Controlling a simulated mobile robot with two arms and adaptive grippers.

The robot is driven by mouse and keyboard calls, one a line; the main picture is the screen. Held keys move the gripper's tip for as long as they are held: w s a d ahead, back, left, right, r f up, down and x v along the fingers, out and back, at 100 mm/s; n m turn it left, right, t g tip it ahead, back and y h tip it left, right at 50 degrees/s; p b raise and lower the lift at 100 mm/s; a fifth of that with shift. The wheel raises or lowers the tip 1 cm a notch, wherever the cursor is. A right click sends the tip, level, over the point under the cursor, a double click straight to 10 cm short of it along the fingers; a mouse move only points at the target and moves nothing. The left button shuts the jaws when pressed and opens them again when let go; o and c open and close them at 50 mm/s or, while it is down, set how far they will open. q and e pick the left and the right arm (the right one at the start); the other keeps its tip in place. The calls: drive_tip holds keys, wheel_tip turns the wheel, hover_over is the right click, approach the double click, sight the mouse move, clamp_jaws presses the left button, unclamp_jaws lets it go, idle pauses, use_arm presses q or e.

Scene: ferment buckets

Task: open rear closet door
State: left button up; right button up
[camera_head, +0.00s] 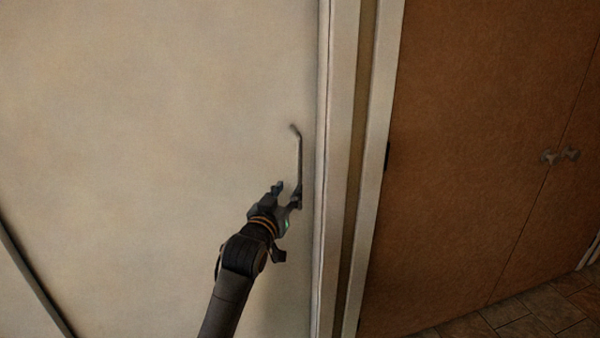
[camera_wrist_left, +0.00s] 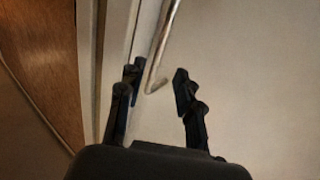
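A pale cream door (camera_head: 160,110) fills the left of the head view. A thin metal bar handle (camera_head: 299,160) stands upright near its right edge. My left gripper (camera_head: 288,194) is at the handle's lower end. In the left wrist view, the handle (camera_wrist_left: 163,45) comes down between the two fingers of my left gripper (camera_wrist_left: 156,85). The fingers are apart, with space on both sides of the bar. The door (camera_wrist_left: 260,60) also shows behind them. The door looks closed against its frame. My right gripper is not in view.
A pale door frame (camera_head: 345,150) stands just right of the handle. Tiled floor (camera_head: 530,310) shows at the lower right. A dark strip (camera_head: 35,280) crosses the lower left.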

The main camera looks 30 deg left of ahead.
sight(299, 173)
use_arm(q)
drive_tip(key=p+x, duration=0.1)
drive_tip(key=x, duration=0.9)
drive_tip(key=shift+w, duration=0.15)
drive_tip(key=shift+c, duration=0.4)
clamp_jaws()
